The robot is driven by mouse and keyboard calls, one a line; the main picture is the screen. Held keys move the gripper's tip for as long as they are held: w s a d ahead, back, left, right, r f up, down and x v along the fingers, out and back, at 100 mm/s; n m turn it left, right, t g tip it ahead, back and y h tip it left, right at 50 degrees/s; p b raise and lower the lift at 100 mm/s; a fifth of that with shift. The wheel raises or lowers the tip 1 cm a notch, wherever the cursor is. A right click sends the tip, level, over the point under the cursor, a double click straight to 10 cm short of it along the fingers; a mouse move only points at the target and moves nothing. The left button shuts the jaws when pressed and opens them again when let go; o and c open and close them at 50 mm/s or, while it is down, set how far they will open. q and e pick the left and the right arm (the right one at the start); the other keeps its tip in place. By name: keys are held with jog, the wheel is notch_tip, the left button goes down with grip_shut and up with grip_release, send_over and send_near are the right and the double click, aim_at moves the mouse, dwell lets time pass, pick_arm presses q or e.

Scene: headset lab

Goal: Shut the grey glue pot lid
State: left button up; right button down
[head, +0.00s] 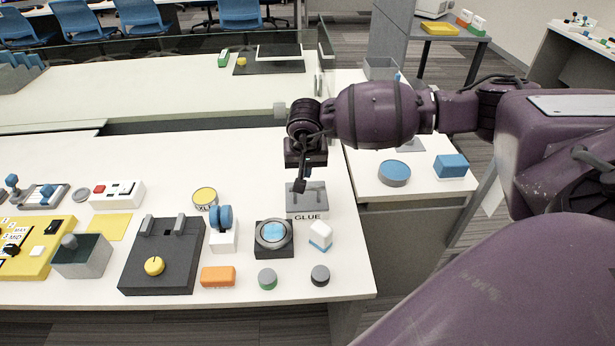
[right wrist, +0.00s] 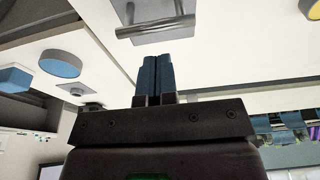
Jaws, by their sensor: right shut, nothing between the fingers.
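The grey glue pot (head: 307,208) stands near the right edge of the white table, with a GLUE label on its front. Its grey lid (head: 316,194) looks flat over the pot; I cannot tell whether any gap is left under it. In the right wrist view, a grey plate with a bar handle (right wrist: 156,30) lies just beyond my fingertips. My right gripper (head: 300,188) points down at the pot's back left part and hides some of it. Its fingers (right wrist: 155,62) are together and empty; I cannot tell whether they touch the lid. My left gripper is not in view.
A black box with a blue round top (head: 273,234) and a white-and-blue block (head: 320,235) stand close in front of the pot. A two-wheeled blue piece (head: 222,217) is to the left. A blue disc (head: 394,173) and blue block (head: 451,166) sit on the right table.

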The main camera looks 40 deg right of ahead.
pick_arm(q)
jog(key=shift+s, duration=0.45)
pick_arm(e)
jog(key=s+a+r, duration=0.3)
jog(key=s+r, duration=0.1)
jog(key=r, duration=0.4)
jog(key=shift+s+r, duration=0.15)
jog(key=shift+s, duration=0.2)
